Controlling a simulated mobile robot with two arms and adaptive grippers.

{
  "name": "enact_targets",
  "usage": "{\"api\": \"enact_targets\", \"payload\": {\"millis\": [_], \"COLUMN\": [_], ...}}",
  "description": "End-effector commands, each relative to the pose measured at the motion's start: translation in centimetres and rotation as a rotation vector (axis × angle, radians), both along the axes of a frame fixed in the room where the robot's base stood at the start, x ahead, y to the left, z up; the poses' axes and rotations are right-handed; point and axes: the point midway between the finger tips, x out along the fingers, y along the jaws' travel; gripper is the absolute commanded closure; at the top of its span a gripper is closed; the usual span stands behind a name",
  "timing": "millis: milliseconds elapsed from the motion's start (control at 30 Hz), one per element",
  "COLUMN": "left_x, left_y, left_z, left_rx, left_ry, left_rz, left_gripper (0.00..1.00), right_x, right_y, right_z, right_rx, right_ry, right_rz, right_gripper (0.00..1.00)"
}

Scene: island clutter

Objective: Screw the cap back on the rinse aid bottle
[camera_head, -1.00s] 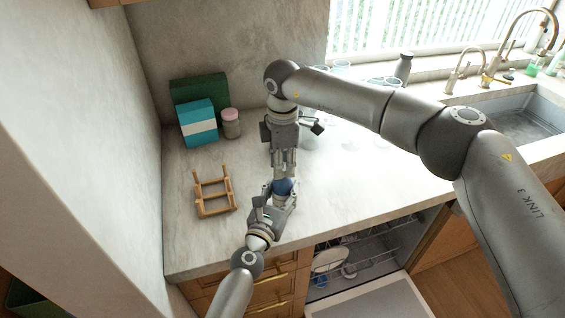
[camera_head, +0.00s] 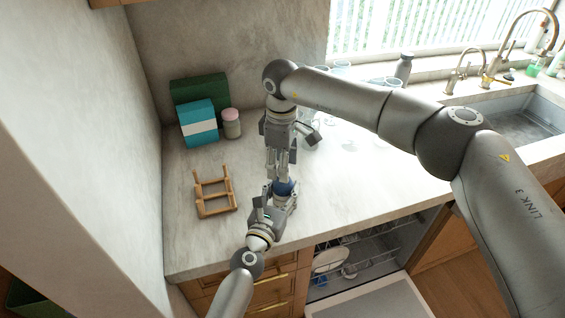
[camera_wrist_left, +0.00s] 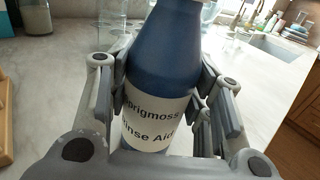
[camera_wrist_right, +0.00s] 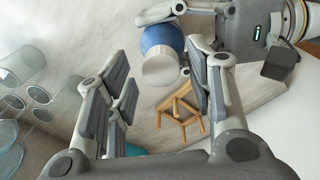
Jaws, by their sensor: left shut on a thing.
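The rinse aid bottle (camera_wrist_left: 160,75) is dark blue with a white label and stands about upright near the counter's front. My left gripper (camera_head: 284,196) is shut around its body, with finger pads on both sides in the left wrist view. In the right wrist view a whitish cap (camera_wrist_right: 160,66) shows at the bottle's top; I cannot tell how tightly it sits. My right gripper (camera_head: 278,177) points down just above the bottle. Its fingers are spread and empty in the right wrist view, with the cap beyond them. In the head view the fingers hide the cap.
A wooden rack (camera_head: 214,194) stands left of the bottle. A teal-and-white box (camera_head: 198,124), a green box (camera_head: 200,88) and a pink-lidded jar (camera_head: 231,124) stand behind. Several glasses (camera_wrist_right: 22,62) are near the right arm. An open dishwasher (camera_head: 350,262) lies below the counter edge.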

Motion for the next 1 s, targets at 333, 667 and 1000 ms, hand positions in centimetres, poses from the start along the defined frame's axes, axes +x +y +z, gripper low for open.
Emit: {"api": "enact_targets", "payload": {"millis": [333,667,1000], "left_x": [0.0,0.0,0.0], "left_y": [0.0,0.1,0.1], "left_z": [0.0,0.0,0.0], "left_rx": [-0.001,-0.001,-0.001], "left_ry": [0.000,0.000,-0.001], "left_rz": [0.001,0.002,0.002], "left_gripper": [1.00,1.00,1.00], "right_x": [0.0,-0.1,-0.1], "right_y": [0.0,0.0,0.0], "right_z": [0.9,4.4,4.4], "right_rx": [0.000,0.000,-0.002], "right_ry": [0.000,0.002,0.003], "right_rz": [0.001,0.001,0.021], "right_gripper": [0.52,0.52,0.53]}}
